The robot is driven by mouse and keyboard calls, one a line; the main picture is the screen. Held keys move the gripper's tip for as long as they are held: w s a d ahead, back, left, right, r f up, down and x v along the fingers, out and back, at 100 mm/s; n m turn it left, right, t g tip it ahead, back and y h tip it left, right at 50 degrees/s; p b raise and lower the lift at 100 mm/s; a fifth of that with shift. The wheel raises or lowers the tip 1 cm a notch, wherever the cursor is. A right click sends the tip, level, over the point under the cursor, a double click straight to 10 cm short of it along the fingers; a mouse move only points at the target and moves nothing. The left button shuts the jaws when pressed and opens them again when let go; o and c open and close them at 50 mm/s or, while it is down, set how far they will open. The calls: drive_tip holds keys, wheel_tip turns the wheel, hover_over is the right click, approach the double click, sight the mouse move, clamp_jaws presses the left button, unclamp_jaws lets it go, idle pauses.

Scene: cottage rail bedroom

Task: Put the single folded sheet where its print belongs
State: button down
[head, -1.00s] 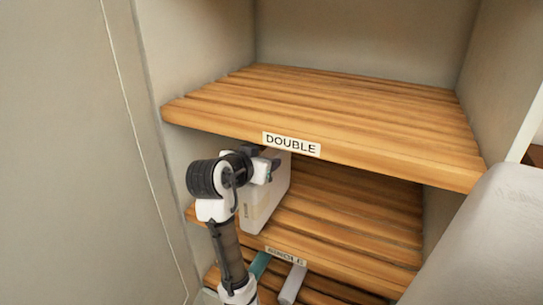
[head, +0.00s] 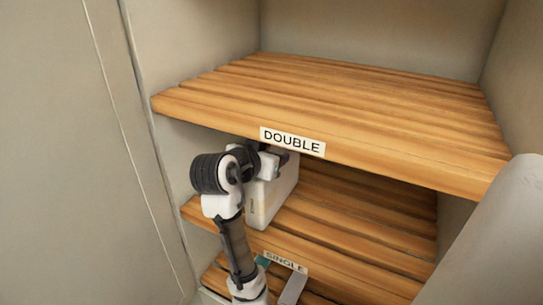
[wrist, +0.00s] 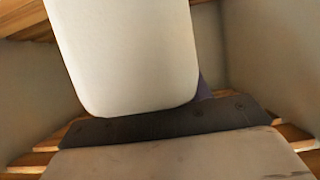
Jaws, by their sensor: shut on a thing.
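The folded sheet (head: 272,197) is a pale, boxy bundle with small dark print on its edge, too small to read. It stands upright at the left of the middle shelf space, and I cannot tell whether it touches the slats. My gripper (head: 268,163) is shut on its upper part, just below the top shelf. In the wrist view the sheet (wrist: 130,60) fills the upper middle above the dark gripper edge. The SINGLE label (head: 286,262) is on the middle shelf's front edge. The DOUBLE label (head: 292,141) is on the top shelf's edge.
The top slatted shelf (head: 340,100) is bare. The middle slatted shelf (head: 350,240) is clear to the right of the sheet. A teal item (head: 262,262) and a grey item (head: 293,288) show lower down. The cupboard's left wall (head: 165,50) is close to my arm.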

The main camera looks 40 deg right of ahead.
drive_tip(key=shift+s+a+r, duration=0.1)
drive_tip(key=shift+r, duration=0.05)
drive_tip(key=c, duration=0.6)
unclamp_jaws()
drive_tip(key=shift+f, duration=0.2)
drive_tip(key=shift+c, duration=0.2)
drive_tip(key=shift+r, duration=0.1)
drive_tip(key=shift+a+r, duration=0.1)
drive_tip(key=p+v, duration=0.1)
drive_tip(key=v, duration=1)
drive_tip(key=shift+s+a, duration=0.2)
drive_tip(key=shift+a, duration=0.1)
drive_tip(key=shift+r, duration=0.1)
